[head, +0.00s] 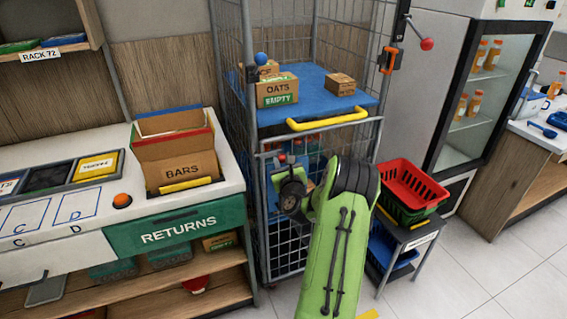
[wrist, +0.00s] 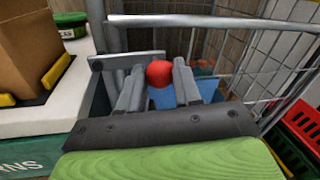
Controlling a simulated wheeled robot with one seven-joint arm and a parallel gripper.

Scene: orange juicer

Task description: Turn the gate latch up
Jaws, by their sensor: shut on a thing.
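The gate latch's red ball knob (wrist: 159,73) sits between the two grey fingers of my gripper (wrist: 159,78) in the wrist view. The gripper is shut on it. A grey metal bar and plate (wrist: 122,62) lie just behind and left of the knob; how the knob joins them is hidden by the fingers. In the head view my gripper (head: 283,163) is at the front left of the wire cage cart, below its blue shelf, with a small red spot there. My arm hides part of the cart's front gate (head: 285,235).
The cage cart's blue shelf (head: 318,84) holds an OATS box (head: 277,92) and other small boxes, with a yellow handle (head: 328,119) in front. The returns counter (head: 60,165) stands left. Red baskets (head: 412,187) stand right. Another red knob (head: 427,44) is at the upper right.

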